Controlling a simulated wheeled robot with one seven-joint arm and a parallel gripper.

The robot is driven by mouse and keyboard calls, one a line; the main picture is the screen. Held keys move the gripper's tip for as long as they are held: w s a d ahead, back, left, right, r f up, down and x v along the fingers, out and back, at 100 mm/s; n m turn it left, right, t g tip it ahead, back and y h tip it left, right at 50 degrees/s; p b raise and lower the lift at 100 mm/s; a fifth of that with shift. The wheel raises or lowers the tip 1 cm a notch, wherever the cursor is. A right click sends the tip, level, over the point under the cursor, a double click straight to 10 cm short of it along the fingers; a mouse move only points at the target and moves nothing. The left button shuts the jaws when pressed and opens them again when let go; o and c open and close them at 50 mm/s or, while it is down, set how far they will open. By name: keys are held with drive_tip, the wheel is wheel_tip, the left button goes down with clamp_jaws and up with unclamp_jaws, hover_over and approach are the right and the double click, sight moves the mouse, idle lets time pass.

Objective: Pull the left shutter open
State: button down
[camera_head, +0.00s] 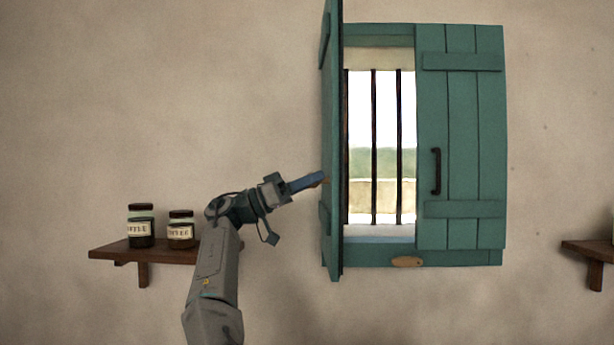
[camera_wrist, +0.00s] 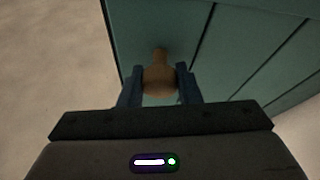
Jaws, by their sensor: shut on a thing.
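The left shutter (camera_head: 332,130) is a green plank panel swung out from the window, seen nearly edge-on in the head view. It fills the upper part of the wrist view (camera_wrist: 235,50). My gripper (camera_head: 318,179) reaches it from the left at mid-height. In the wrist view my gripper (camera_wrist: 160,82) has its two blue fingers on either side of a tan knob (camera_wrist: 160,78) on the shutter and is shut on it. The knob is mostly hidden in the head view.
The right shutter (camera_head: 462,140) lies closed, with a dark handle (camera_head: 436,171). Dark vertical bars (camera_head: 373,150) stand in the opening. A shelf (camera_head: 125,253) with two coffee jars is at lower left, beside my arm. Another shelf (camera_head: 592,250) is at right. The wall between is bare.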

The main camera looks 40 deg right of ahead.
idle(0.3)
drive_tip(key=c, duration=1.1)
unclamp_jaws()
drive_tip(key=shift+d, duration=0.1)
drive_tip(key=shift+o, duration=0.2)
drive_tip(key=p+v, duration=0.2)
drive_tip(key=v, duration=1.2)
drive_tip(key=shift+p, duration=0.35)
